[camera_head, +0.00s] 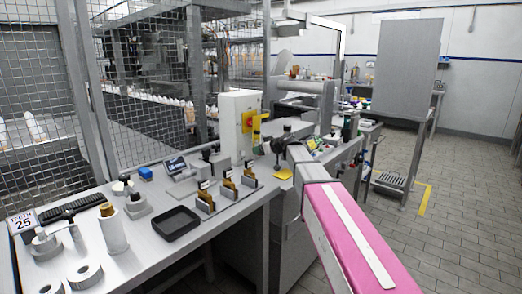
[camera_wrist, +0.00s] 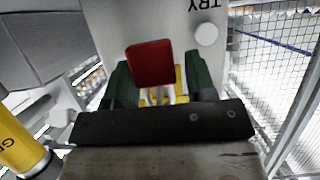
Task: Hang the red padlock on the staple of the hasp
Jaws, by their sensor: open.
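In the wrist view the red padlock (camera_wrist: 150,63) is between the two green fingers of my gripper (camera_wrist: 158,83). The fingers are open, with a visible gap on the right of the padlock; contact on the left is unclear. Its pale shackle (camera_wrist: 157,96) shows below the red body in the picture. A yellow part (camera_wrist: 181,80), likely of the hasp, shows behind it. I cannot tell whether the shackle passes through the staple. In the head view my dark gripper (camera_head: 277,146) is close to the white cabinet with yellow fittings (camera_head: 257,128); the padlock is not clearly distinguishable there.
The white cabinet (camera_head: 232,105) stands at the bench's back. A black tray (camera_head: 176,223), several small brown-and-black holders on a plate, tape rolls (camera_head: 85,273) and a bottle (camera_head: 112,228) occupy the bench. Wire mesh fencing (camera_head: 150,120) rises behind. Floor at right is largely clear.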

